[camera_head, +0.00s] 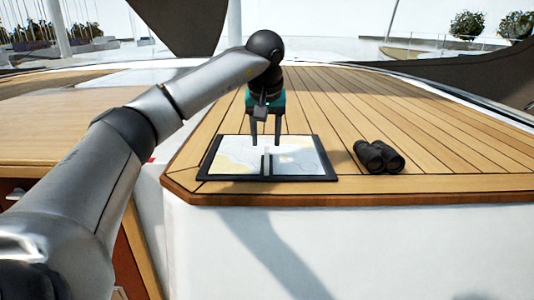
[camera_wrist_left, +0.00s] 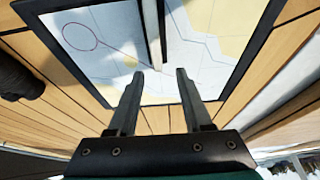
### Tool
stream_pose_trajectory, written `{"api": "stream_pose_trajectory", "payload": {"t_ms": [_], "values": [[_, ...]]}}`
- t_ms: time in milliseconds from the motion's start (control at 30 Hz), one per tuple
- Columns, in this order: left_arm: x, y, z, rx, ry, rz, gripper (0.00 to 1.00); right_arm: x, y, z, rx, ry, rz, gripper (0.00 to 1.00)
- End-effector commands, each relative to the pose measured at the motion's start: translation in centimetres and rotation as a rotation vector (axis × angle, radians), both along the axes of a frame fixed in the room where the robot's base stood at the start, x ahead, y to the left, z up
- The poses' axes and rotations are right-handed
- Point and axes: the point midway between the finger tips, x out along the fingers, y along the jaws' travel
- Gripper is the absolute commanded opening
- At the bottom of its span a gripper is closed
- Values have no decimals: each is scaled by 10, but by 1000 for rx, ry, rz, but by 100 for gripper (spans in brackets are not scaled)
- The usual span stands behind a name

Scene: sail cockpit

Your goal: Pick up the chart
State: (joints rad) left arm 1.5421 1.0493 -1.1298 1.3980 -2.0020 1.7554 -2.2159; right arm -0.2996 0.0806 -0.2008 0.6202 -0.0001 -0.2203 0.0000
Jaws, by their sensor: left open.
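The chart (camera_head: 225,153) lies flat on the wooden deck near its front edge, in a dark frame with a pale bar (camera_head: 267,160) standing up at its middle. My left gripper (camera_head: 265,142) is open, pointing down over the chart's far edge, with its fingers apart and nothing between them. In the left wrist view the two fingertips (camera_wrist_left: 160,72) reach over the edge of the chart (camera_wrist_left: 105,40), with the bar (camera_wrist_left: 153,30) just beyond them. I cannot tell the exact height of the fingertips above the chart. My right gripper is not in view.
Black binoculars (camera_head: 379,157) lie on the deck to the right of the chart. The wooden deck (camera_head: 400,110) is clear behind them. Its front edge (camera_head: 350,199) drops to a white wall. A lower wooden surface (camera_head: 60,115) lies at the left.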

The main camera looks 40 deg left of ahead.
Motion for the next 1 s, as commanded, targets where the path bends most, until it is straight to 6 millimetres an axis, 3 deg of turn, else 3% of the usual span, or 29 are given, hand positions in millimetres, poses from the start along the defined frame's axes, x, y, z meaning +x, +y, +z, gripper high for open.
{"api": "stream_pose_trajectory", "payload": {"t_ms": [200,500,933,1000], "values": [[9,5,-27,0,2,2,50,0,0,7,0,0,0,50],[10,6,-31,0,0,1,49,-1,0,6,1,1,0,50],[10,6,-30,0,0,1,0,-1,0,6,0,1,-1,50],[10,6,-30,0,0,1,0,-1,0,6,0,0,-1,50]]}}
